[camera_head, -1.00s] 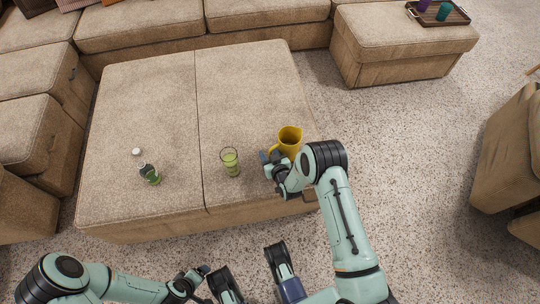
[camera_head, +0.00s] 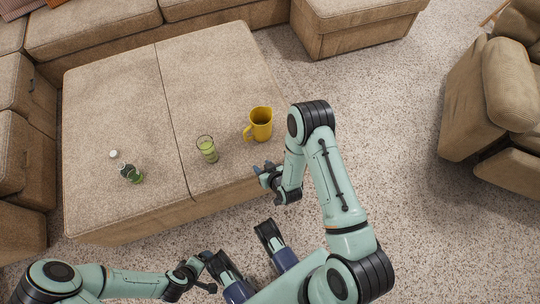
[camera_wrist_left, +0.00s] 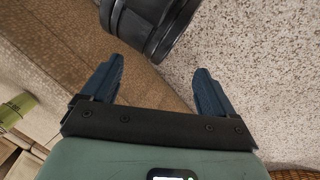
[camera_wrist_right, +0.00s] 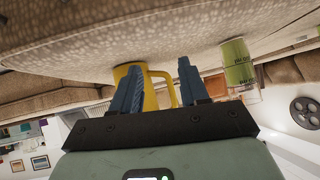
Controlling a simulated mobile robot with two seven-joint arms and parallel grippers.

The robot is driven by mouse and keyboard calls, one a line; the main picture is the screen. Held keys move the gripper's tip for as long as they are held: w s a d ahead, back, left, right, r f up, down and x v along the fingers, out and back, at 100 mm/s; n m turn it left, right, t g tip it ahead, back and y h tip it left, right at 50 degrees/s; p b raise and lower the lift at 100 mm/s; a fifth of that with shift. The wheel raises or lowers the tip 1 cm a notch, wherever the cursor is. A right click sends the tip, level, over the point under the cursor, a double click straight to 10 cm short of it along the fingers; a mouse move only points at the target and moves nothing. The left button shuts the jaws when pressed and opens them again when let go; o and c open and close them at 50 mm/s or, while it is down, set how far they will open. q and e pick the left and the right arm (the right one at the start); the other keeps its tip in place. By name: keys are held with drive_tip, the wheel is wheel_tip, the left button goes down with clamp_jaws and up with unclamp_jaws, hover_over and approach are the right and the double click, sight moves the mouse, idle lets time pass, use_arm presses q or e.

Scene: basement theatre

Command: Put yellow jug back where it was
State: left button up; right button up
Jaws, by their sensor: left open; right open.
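The yellow jug (camera_head: 261,124) stands upright on the beige ottoman (camera_head: 120,85), near its right front part, with its handle toward the left. My right gripper (camera_head: 264,173) is open and empty by the ottoman's front edge, in front of the jug and apart from it. In the right wrist view, which is upside down, the jug (camera_wrist_right: 151,95) shows beyond the open fingers (camera_wrist_right: 160,70), partly hidden by them. My left gripper (camera_head: 207,272) is low in the head view, in front of the ottoman. Its fingers (camera_wrist_left: 157,85) are open and empty in the left wrist view.
A glass of green drink (camera_head: 207,149) stands left of the jug; it also shows in the right wrist view (camera_wrist_right: 237,62). Sofas surround the back and left. An armchair (camera_head: 490,100) is at the right.

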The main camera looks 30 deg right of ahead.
drive_tip(key=s+a+f+m+g+y, duration=0.1)
drive_tip(key=s+a+g+y, duration=0.2)
drive_tip(key=s, duration=0.6)
drive_tip(key=s+a+f+m+g, duration=0.25)
drive_tip(key=s+g, duration=0.25)
drive_tip(key=s, duration=0.3)
use_arm(q)
drive_tip(key=s+d+r+g+p, duration=0.1)
drive_tip(key=s+r+p, duration=0.2)
drive_tip(key=r+p, duration=0.6)
drive_tip(key=s+d+r+g+h+p, duration=0.1)
drive_tip(key=s+d+r+p, duration=0.1)
drive_tip(key=r+p, duration=0.7)
drive_tip(key=shift+s+m+g, duration=0.3)
drive_tip(key=shift+s+g, duration=0.1)
drive_tip(key=shift+s, duration=0.05)
use_arm(e)
drive_tip(key=s+a+r+g, duration=0.1)
drive_tip(key=s+a+r, duration=0.1)
drive_tip(key=r, duration=0.7)
drive_tip(key=s+a+r+n+g+y, duration=0.1)
drive_tip(key=s+a+r+g, duration=0.1)
drive_tip(key=r, duration=0.8)
drive_tip(key=shift+s, duration=0.9)
use_arm(q)
drive_tip(key=shift+r, duration=0.1)
